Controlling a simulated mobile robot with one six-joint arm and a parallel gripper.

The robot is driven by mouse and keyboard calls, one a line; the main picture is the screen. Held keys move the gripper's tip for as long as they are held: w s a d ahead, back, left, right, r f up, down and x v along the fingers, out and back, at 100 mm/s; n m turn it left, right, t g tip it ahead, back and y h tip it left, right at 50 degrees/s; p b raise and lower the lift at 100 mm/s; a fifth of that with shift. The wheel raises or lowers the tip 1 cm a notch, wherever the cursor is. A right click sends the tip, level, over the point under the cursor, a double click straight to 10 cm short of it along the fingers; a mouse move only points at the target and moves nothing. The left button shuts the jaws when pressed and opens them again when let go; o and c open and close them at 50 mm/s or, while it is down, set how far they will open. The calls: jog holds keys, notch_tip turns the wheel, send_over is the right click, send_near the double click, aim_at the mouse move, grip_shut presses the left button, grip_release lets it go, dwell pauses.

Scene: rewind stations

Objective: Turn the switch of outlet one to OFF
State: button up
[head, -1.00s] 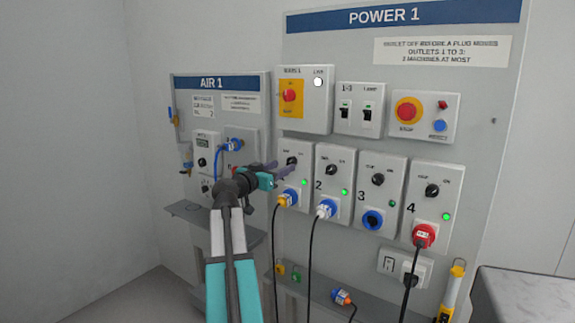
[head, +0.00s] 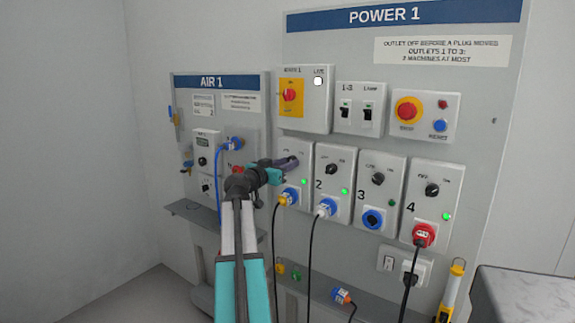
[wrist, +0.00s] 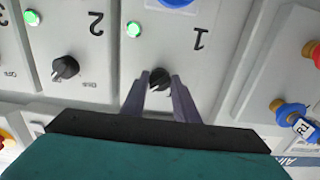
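The outlet one panel (head: 281,178) is at the left of the outlet row on the POWER 1 board. Its lamp (head: 304,182) is lit green, and a blue and yellow plug (head: 289,197) with a cable sits in its socket. My gripper (head: 290,162) is in front of the panel and hides the switch in the head view. In the wrist view, upside down, the black switch (wrist: 160,78) lies between my two fingertips (wrist: 160,84). The fingers are apart on either side of it, with what looks like a small gap. The pointer's setting is hard to read.
Outlet two's switch (head: 331,169) is close on the right, with a lit green lamp and a plugged cable. The AIR 1 board (head: 213,83) is on the left. Cables hang below the outlets.

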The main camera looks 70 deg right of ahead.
jog(key=shift+c, duration=0.6)
jog(key=shift+n, duration=0.4)
jog(key=shift+s+r+n+p, duration=0.1)
jog(key=shift+n+p, duration=1)
jog(key=shift+n, duration=3.2)
jog(key=shift+s+n+p, duration=0.1)
jog(key=shift+n+p, duration=1)
jog(key=shift+n, duration=3.2)
jog(key=o, duration=1.1)
jog(key=shift+w, duration=0.1)
jog(key=shift+c, duration=0.2)
jog(key=shift+a, duration=0.1)
